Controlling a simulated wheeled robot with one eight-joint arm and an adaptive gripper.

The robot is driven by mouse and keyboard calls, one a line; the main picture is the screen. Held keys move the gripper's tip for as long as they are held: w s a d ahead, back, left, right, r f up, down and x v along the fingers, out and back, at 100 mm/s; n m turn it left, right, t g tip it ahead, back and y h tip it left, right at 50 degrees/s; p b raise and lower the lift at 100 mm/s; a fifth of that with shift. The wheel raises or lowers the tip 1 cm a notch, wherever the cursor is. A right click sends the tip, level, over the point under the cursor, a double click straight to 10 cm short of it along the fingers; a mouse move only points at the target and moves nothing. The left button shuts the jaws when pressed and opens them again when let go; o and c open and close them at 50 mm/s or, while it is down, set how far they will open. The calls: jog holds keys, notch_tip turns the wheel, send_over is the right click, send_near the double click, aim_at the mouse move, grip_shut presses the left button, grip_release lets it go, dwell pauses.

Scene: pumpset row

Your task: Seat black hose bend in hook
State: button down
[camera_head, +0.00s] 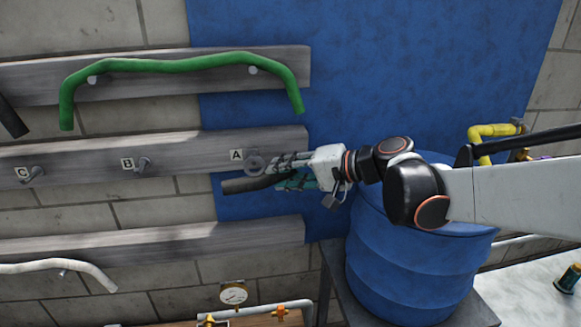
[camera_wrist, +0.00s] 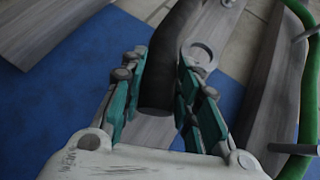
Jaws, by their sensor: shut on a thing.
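The black hose bend (camera_head: 243,185) is in my gripper (camera_head: 280,172), with its free end reaching left just below the hook marked A (camera_head: 254,163). In the wrist view the black hose (camera_wrist: 175,50) runs up between the two green-padded fingers of my gripper (camera_wrist: 163,75), its cut end towards the palm. The ring-shaped hook (camera_wrist: 201,52) shows just right of the hose there. The hose is beside the hook; I cannot tell whether they touch. My fingers hide part of the hose in the head view.
Hooks B (camera_head: 143,165) and C (camera_head: 33,174) on the middle board (camera_head: 80,160) are empty. A green hose (camera_head: 170,65) hangs above and a white hose (camera_head: 60,265) below left. A blue barrel (camera_head: 410,270) stands under my arm. A gauge (camera_head: 233,293) is below.

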jog(key=shift+w, duration=0.15)
jog(key=shift+w+a, duration=0.2)
jog(key=shift+w, duration=0.45)
jog(key=shift+w+a, duration=0.15)
jog(key=shift+w, duration=0.45)
jog(key=shift+w+b, duration=0.2)
jog(key=shift+b, duration=0.1)
jog(key=shift+w+a, duration=0.2)
jog(key=shift+w, duration=0.55)
jog(key=shift+f, duration=0.15)
jog(key=shift+f+b, duration=0.7)
jog(key=shift+b, duration=0.1)
jog(key=c, duration=1.1)
grip_release()
